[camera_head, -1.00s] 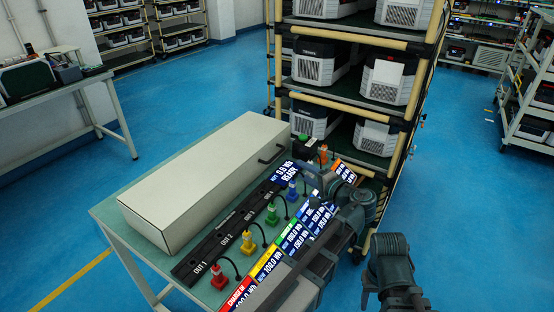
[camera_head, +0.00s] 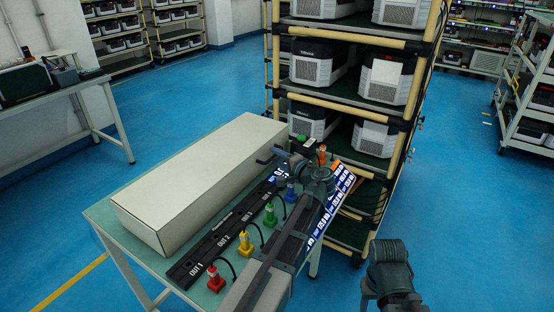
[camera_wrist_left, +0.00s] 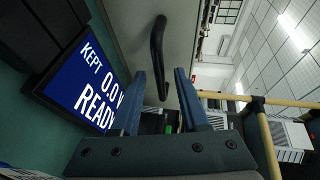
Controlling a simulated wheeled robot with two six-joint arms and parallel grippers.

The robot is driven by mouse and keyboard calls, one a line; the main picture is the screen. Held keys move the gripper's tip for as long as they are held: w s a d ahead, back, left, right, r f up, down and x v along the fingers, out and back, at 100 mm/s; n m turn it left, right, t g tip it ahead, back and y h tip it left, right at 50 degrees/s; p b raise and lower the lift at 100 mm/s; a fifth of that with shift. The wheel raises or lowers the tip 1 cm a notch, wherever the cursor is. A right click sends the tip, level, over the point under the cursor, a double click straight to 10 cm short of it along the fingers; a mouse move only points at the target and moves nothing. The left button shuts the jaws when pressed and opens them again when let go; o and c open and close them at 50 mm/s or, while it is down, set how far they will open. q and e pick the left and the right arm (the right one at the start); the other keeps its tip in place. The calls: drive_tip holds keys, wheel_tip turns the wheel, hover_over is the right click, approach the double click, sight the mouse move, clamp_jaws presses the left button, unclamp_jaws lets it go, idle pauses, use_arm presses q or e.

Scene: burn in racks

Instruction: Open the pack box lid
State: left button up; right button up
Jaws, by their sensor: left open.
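The pack box (camera_head: 195,190) is a long, pale, closed box on the green-topped table. Its dark bar handle (camera_head: 263,161) sits near the far right end; in the left wrist view the handle (camera_wrist_left: 157,55) stands beyond and between my fingertips. My left gripper (camera_head: 279,153) is beside that end of the box. In the left wrist view it (camera_wrist_left: 160,82) is open, with nothing held between its fingers. The fingers appear apart from the handle. A dark link of my right arm shows at the lower right, but its gripper does not show.
A black strip marked OUT (camera_head: 222,240) lies along the box, with red (camera_head: 215,280), yellow, green and blue plugs beside it. A display reading READY (camera_wrist_left: 88,85) is next to the handle. A rack of grey units (camera_head: 385,82) stands close behind the table.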

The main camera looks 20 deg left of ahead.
use_arm(q)
clamp_jaws()
idle(0.3)
idle(1.2)
